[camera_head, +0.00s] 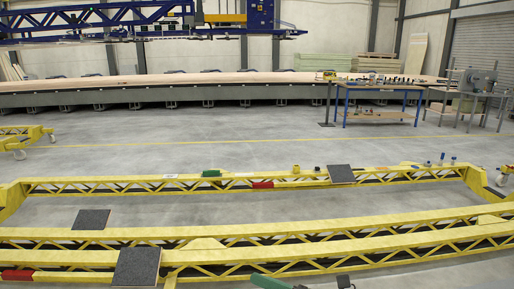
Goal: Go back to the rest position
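No arm or gripper of mine can be made out in the head view. Small dark parts (343,282) show at the bottom edge, too cut off to identify. Yellow panel trolleys fill the floor ahead. The near trolley frame (340,246) runs across the picture, and a farther yellow truss beam (110,184) lies behind it. A green piece (268,282) shows at the bottom edge.
A long low platform (230,89) spans the back under a blue gantry (130,20). A blue-legged workbench (378,100) and a grey machine (478,82) stand at the back right. Another yellow trolley (25,135) is at the left. The grey floor (240,150) between is clear.

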